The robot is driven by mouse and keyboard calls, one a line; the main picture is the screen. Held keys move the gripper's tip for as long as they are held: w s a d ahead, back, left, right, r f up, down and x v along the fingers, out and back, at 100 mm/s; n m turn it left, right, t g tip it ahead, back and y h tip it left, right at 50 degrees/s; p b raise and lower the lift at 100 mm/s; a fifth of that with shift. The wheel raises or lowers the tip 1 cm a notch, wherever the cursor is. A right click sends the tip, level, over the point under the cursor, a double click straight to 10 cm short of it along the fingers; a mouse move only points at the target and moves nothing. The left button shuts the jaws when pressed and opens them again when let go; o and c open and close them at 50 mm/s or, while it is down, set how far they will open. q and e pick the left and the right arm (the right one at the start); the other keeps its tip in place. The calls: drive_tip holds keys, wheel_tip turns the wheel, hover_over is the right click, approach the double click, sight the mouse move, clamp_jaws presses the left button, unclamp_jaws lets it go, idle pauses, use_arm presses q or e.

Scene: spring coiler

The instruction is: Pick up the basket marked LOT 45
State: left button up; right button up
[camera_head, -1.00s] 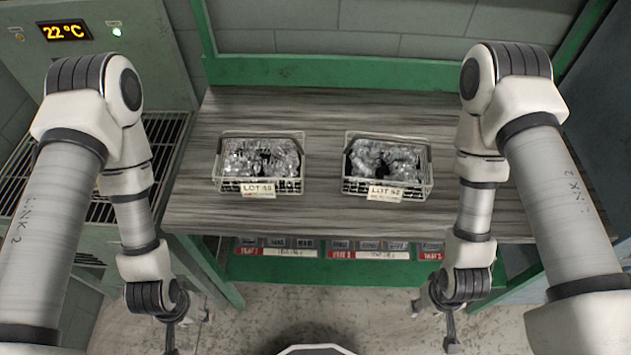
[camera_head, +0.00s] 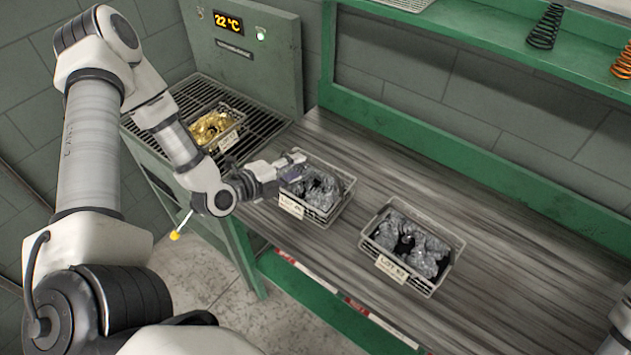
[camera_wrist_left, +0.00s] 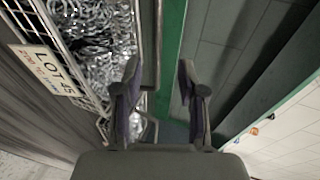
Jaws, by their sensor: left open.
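The LOT 45 basket (camera_head: 347,197) is a wire basket of silvery coils on the wood-grain table, the left one of two there. Its label reads LOT 45 in the left wrist view (camera_wrist_left: 57,74). My left gripper (camera_head: 297,164) is open at the basket's left end and partly hides that end in the head view. In the left wrist view its fingers (camera_wrist_left: 160,95) stand apart, with a thin bar of the basket's edge or handle showing between them. I cannot tell whether they touch it. My right gripper is out of view.
A similar basket (camera_head: 448,262) of silvery coils stands to the right. A basket of golden pieces (camera_head: 236,137) sits on the dark grille (camera_head: 187,97) at left. A green shelf (camera_head: 470,42) with springs runs behind the table (camera_head: 520,240). The table's right part is clear.

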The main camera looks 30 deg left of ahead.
sight(308, 162)
use_arm(q)
drive_tip(key=x, duration=0.6)
drive_tip(key=shift+a+f+p, duration=0.1)
drive_tip(key=shift+f+p, duration=0.1)
drive_tip(key=shift+p, duration=0.1)
drive_tip(key=shift+a, duration=0.1)
clamp_jaws()
